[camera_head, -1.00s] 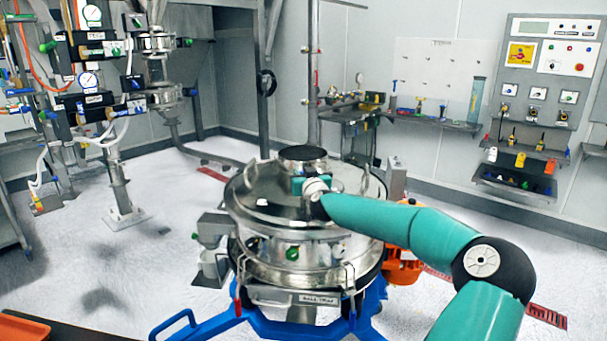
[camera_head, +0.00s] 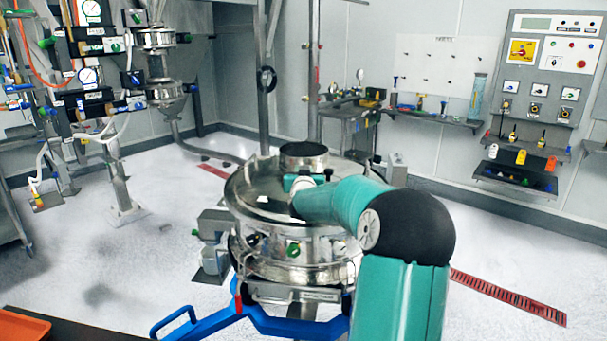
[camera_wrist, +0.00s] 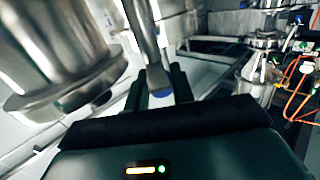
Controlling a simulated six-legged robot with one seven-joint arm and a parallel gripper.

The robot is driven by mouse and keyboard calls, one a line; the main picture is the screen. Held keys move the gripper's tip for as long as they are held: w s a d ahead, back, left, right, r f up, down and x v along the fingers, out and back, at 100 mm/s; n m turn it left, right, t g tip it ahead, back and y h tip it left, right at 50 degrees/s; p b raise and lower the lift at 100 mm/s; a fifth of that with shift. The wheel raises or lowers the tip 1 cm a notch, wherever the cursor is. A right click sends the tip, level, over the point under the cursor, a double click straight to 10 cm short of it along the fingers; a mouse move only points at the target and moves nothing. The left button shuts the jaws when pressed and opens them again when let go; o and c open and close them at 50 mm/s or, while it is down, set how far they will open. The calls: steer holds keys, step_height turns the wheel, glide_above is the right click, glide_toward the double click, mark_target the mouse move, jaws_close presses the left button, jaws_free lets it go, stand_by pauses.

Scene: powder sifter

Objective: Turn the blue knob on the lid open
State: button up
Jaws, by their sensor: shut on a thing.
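The sifter's round metal lid (camera_head: 258,207) lies in the middle of the head view, with a short metal neck (camera_head: 304,156) rising from it. My gripper (camera_head: 298,184) is at the lid, just in front of the neck. In the wrist view, my gripper (camera_wrist: 161,80) has its two dark fingers on either side of the blue knob (camera_wrist: 163,94). It is shut on the knob, at the lower end of a metal bar (camera_wrist: 146,40). The knob is hidden in the head view, so its turn angle cannot be told there.
The neck (camera_wrist: 60,50) stands close by my gripper in the wrist view. A blue base frame (camera_head: 290,325) carries the sifter. Pipework with gauges (camera_head: 90,45) stands at the left, and a control panel (camera_head: 550,55) hangs at the right. Open floor lies around the sifter.

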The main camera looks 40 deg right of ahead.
steer(key=shift+w+a+r, duration=0.1)
steer(key=shift+a+r, duration=0.1)
steer(key=shift+r, duration=0.45)
steer(key=o, duration=0.8)
steer(key=shift+c, duration=0.2)
steer(key=shift+o, duration=0.8)
steer(key=shift+d+f, duration=0.15)
steer(key=shift+f, duration=0.05)
steer(key=v, duration=1.4)
steer(key=shift+f, duration=0.15)
